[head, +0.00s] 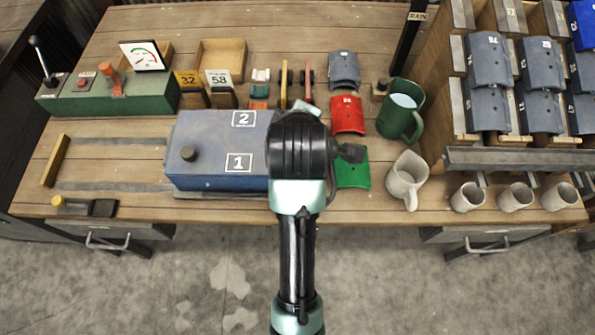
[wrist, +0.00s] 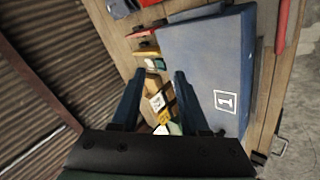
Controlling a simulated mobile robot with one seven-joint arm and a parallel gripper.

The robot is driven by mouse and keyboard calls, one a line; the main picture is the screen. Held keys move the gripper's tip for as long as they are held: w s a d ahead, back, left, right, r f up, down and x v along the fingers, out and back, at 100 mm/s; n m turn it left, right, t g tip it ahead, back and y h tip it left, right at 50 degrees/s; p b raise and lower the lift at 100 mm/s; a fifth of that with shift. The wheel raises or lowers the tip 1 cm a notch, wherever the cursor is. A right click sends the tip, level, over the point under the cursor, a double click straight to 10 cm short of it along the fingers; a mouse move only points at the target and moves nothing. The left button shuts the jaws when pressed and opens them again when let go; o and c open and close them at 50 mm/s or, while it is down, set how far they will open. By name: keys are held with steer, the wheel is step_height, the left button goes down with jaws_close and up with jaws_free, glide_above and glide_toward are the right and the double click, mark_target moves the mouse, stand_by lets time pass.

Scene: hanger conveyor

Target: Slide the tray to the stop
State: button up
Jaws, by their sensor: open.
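The tray (head: 215,150) is a blue-grey block marked 1 and 2, with a dark knob (head: 188,154) on its left part. It sits at the right of two grey rails (head: 115,187). A yellow wooden bar (head: 55,161), which looks like the stop, lies across their left end, with a clear gap to the tray. My arm covers the tray's right end in the head view, and the fingers are hidden there. In the wrist view my gripper (wrist: 159,75) is open and empty, beside the tray (wrist: 205,65); whether a finger touches it I cannot tell.
A green control box (head: 110,97) with a lever and a gauge stands at the back left. A green mug (head: 388,122), a pale jug (head: 405,178) and several cups are at the right, near a filled rack (head: 455,90). A yellow-ended tool (head: 85,206) lies by the front edge.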

steer(key=s+f+n+g+p, duration=0.2)
steer(key=s+n+g+p, duration=0.4)
steer(key=s+p, duration=0.55)
steer(key=shift+m+g, duration=0.3)
steer(key=shift+m, duration=0.4)
steer(key=f, duration=0.4)
steer(key=w+f+b, duration=0.1)
steer(key=f, duration=0.3)
steer(key=w+f, duration=0.1)
steer(key=f, duration=0.4)
steer(key=shift+w, duration=0.15)
steer(key=shift+r, duration=0.1)
jaws_close()
